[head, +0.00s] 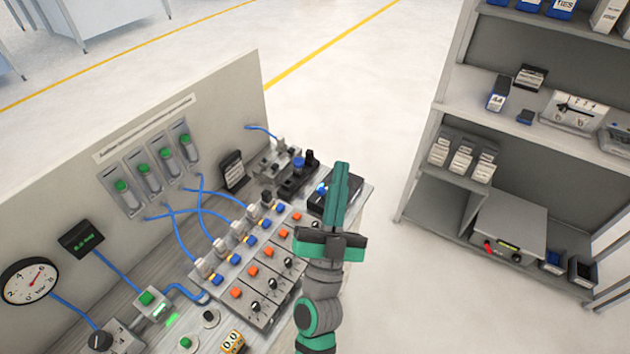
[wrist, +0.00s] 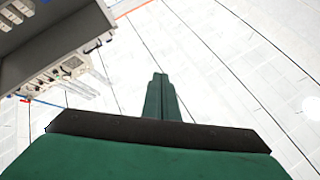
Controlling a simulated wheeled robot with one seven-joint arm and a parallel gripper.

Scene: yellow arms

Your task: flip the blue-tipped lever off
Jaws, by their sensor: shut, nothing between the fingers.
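My gripper (head: 342,168) is shut and empty, raised in front of the bench's right end in the head view. Its green fingers also show pressed together in the wrist view (wrist: 160,78). A small blue tip (head: 321,188) shows on a dark box (head: 328,205) just left of my fingers, which cover part of that box. A blue round knob (head: 298,162) stands behind it, beside black parts. I cannot tell for sure which of these is the lever, nor its position. The wrist view shows neither.
A sloped panel (head: 262,290) with orange buttons and black knobs lies left of my gripper. Blue hoses (head: 180,235) run to a grey upright board (head: 215,110). A loaded shelf (head: 425,155) stands at right, with free floor (head: 370,100) between.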

